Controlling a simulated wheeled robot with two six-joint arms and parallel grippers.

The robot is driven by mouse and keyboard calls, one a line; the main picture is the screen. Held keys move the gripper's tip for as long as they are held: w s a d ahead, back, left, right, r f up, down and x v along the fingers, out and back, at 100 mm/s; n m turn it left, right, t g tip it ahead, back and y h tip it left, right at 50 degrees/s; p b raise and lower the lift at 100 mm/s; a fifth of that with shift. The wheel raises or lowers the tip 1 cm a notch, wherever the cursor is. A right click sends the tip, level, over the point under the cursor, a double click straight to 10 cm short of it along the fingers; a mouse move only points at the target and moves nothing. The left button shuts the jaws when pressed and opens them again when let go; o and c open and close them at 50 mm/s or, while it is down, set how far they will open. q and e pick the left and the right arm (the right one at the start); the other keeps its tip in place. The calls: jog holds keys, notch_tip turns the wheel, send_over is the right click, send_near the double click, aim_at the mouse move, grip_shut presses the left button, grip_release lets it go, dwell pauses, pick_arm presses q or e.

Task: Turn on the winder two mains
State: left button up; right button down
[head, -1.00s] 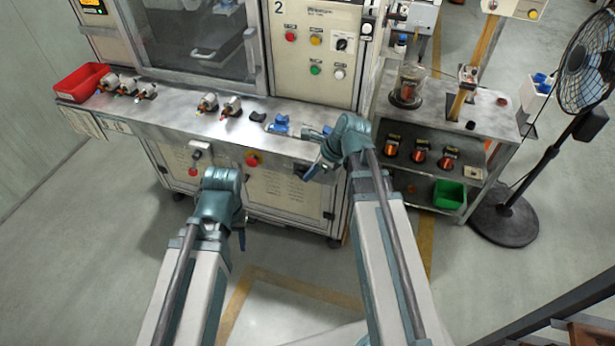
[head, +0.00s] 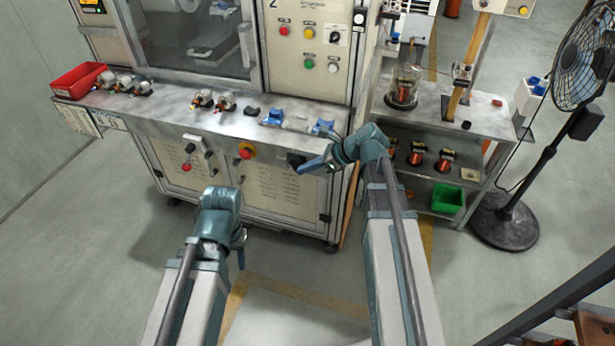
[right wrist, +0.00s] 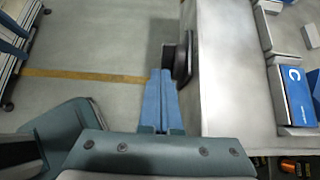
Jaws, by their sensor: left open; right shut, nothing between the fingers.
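The winder (head: 285,200) bears a 2 at the top of its button panel (head: 308,65). On its front face below the ledge are a dark switch or knob (head: 296,158), a red knob on a yellow base (head: 247,151) and a grey lever box with a red end (head: 190,150). Which one is the mains is not readable. My right gripper (head: 303,170) is shut and empty, its tips close beside the dark knob. In the right wrist view its blue fingers (right wrist: 161,80) lie next to the black knob (right wrist: 181,58); contact is unclear. My left gripper (head: 241,250) hangs low, open, before the cabinet.
The ledge (head: 170,108) holds a red bin (head: 80,80), several small armatures and blue holders (head: 273,118). A grey shelf cart (head: 450,122) stands right of the winder, with a fan (head: 585,60) beyond it. The floor in front is clear.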

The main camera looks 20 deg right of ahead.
jog(key=y+b, duration=0.1)
jog(key=b, duration=0.1)
jog(key=f+t+y+b, duration=0.1)
jog(key=b, duration=0.1)
jog(key=shift+d+t+b, duration=0.1)
jog(key=shift+t+b, duration=0.2)
jog(key=shift+r, duration=0.1)
jog(key=shift+w+a+r, duration=0.3)
jog(key=shift+a+r, duration=0.05)
jog(key=shift+a, duration=0.1)
jog(key=shift+r+p, duration=0.1)
jog(key=shift+p, duration=0.3)
